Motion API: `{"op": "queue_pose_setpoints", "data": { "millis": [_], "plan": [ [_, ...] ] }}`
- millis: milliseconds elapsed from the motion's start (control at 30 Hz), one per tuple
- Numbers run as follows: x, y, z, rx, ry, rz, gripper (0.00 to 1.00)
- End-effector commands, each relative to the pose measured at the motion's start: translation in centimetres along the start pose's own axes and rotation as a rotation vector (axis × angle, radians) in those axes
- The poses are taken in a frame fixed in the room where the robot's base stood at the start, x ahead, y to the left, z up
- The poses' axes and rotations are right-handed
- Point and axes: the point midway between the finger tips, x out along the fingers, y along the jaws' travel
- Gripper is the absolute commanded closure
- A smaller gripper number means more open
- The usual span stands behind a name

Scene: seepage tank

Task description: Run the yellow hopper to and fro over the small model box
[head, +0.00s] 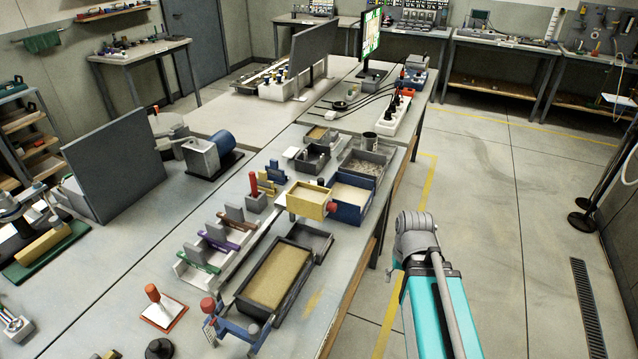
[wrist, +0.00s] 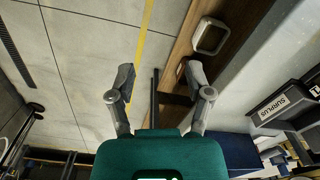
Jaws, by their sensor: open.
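The yellow hopper (head: 306,199) is an open box of pale sand with a red knob on its right side. It sits beside a blue sand-filled bin (head: 349,212), beyond the far end of a dark model box (head: 300,298). That box holds a level bed of tan sand. My gripper (wrist: 160,80) is open and empty in the wrist view, its two fingers spread over the floor and the table edge. It is apart from the hopper, which I cannot make out in the wrist view. In the head view the gripper's fingers are hidden; only my arm shows at the right.
A blue frame with a red knob (head: 240,330) stands at the model box's near end. A small dark tray (head: 310,236) adjoins its far end. Several coloured scrapers (head: 212,243) stand to the left. A "SURPLUS" label (wrist: 273,109) shows in the wrist view.

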Motion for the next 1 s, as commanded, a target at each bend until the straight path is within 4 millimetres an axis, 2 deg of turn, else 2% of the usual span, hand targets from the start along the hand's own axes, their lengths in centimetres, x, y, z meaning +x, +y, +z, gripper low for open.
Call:
{"op": "queue_pose_setpoints", "data": {
  "millis": [167,367,533,800,1000],
  "plan": [
    [0.7,-0.8,-1.7,0.102,-0.008,-0.09,0.34],
    [1.2,-3.5,-5.0,0.319,-0.052,-0.291,0.34],
    [0.8,-6.3,-8.6,0.547,-0.144,-0.505,0.34],
    [-1.6,-9.4,-14.3,0.879,-0.393,-0.824,0.34],
    [-4.4,-10.2,-18.7,1.079,-0.654,-1.027,0.34]
  ]
}}
